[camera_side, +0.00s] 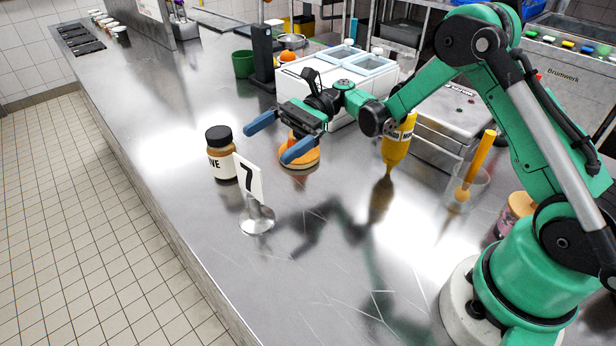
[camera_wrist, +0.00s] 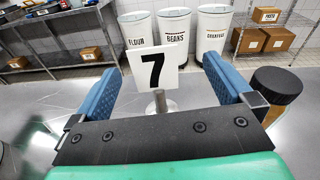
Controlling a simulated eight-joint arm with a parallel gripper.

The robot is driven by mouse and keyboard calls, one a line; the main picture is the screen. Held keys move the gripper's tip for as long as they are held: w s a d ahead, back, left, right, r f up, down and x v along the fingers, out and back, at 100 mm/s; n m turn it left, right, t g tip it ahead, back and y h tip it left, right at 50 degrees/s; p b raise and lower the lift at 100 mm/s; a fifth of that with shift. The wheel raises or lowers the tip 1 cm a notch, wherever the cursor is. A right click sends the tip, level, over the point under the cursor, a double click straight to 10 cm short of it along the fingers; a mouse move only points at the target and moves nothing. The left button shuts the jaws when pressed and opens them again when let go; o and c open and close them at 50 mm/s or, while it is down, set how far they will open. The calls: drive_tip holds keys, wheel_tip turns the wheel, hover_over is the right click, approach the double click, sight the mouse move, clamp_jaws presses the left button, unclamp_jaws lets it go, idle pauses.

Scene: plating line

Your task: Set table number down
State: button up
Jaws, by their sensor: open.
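The table number (camera_side: 249,180) is a white card with a black 7 on a round metal base. In the side view it stands on the steel counter near the front edge, slightly tilted in the picture. In the wrist view the card (camera_wrist: 157,66) shows between my finger pads, beyond the gripper's palm. My gripper (camera_side: 272,137) has blue fingers spread wide, with nothing between them in the side view. It is above the counter, behind and to the right of the card. The fingers (camera_wrist: 163,88) are apart from the card and its stem.
A dark-lidded jar (camera_side: 221,158) stands just left of the card, and its lid (camera_wrist: 277,84) shows at right in the wrist view. An orange round item (camera_side: 299,155) lies below my gripper. The counter's front is clear.

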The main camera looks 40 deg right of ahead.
drive_tip(key=s+d+r+n+t+h, duration=0.1)
drive_tip(key=s+d+n+t+h, duration=0.2)
drive_tip(key=s+n+h, duration=0.2)
drive_tip(key=s+d+r+n+t+h, duration=0.2)
drive_tip(key=s+d+n+t+h, duration=0.1)
drive_tip(key=n+h, duration=0.7)
drive_tip(key=s+t+h, duration=0.1)
drive_tip(key=s, duration=0.1)
drive_tip(key=shift+s+d+n+t, duration=0.3)
drive_tip(key=shift+s+d+n, duration=0.05)
drive_tip(key=shift+s+n, duration=0.05)
drive_tip(key=shift+s+d+n+h, duration=0.1)
drive_tip(key=shift+d+n+h, duration=0.05)
drive_tip(key=shift+n+h, duration=0.15)
drive_tip(key=c, duration=0.9)
